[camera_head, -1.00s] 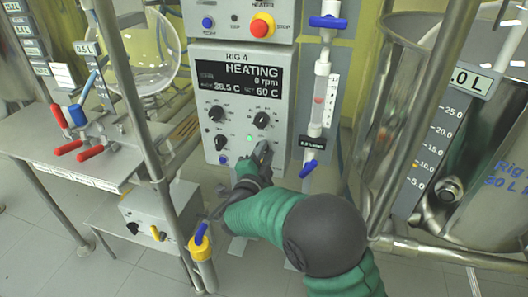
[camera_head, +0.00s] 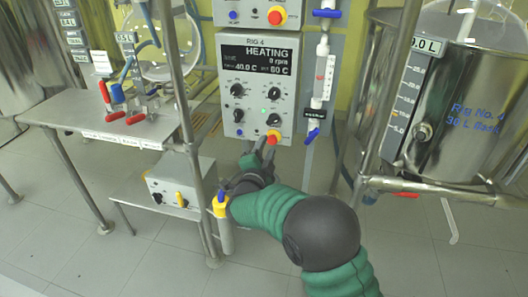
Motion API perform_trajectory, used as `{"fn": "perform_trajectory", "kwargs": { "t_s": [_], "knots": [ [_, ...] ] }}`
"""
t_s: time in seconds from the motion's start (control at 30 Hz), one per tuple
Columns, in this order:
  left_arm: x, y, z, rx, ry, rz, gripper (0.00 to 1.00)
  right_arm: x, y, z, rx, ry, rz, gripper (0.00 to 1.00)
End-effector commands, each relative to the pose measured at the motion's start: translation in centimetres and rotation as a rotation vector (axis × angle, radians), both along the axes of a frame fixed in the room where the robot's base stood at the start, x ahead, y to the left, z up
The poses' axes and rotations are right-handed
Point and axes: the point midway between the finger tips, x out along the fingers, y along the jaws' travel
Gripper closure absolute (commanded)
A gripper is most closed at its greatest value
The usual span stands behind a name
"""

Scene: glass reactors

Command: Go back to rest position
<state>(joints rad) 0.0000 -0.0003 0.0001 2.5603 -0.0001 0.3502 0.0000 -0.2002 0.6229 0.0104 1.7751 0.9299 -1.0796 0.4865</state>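My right arm, with green sleeves and a dark round joint, comes in from the bottom right. My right gripper (camera_head: 264,148) is in front of the lower part of the Rig 4 control box (camera_head: 230,105), just below a red and yellow button (camera_head: 273,136). I cannot tell whether its fingers touch the box, and their gap is too small to judge. Nothing is seen held in it. The display (camera_head: 256,58) reads HEATING, 0 rpm, about 40.0 C and 60 C. A green light (camera_head: 239,131) is lit. My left gripper is not in view.
A metal bench (camera_head: 110,130) with red and blue handled clamps stands left. A smaller box (camera_head: 180,188) sits on a low shelf, near a yellow-capped tube (camera_head: 222,215). A steel vessel (camera_head: 470,110) stands right, beside a flow tube (camera_head: 322,75). Open floor lies in front.

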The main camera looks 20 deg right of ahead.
Motion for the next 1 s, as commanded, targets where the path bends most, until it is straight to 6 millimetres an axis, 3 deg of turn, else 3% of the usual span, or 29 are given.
{"fn": "perform_trajectory", "kwargs": {
  "t_s": [0.47,0.57,0.63,0.67,0.8,1.0],
  "knots": [
    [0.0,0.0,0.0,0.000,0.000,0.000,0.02,0.0,0.2,0.1,-0.004,0.006,0.010,0.63],
    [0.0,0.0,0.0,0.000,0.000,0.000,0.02,-0.3,1.1,-0.7,-0.038,0.105,0.102,0.63],
    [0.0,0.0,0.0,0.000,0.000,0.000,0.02,-1.5,2.6,-2.7,-0.098,0.268,0.247,0.63],
    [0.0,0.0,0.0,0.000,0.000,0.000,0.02,-2.7,3.4,-4.0,-0.134,0.359,0.326,0.63],
    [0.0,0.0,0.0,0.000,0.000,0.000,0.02,-12.0,6.0,-11.0,-0.311,0.796,0.676,0.63],
    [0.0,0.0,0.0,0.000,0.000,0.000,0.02,-23.9,5.8,-16.6,-0.453,1.179,0.952,0.63]
  ]
}}
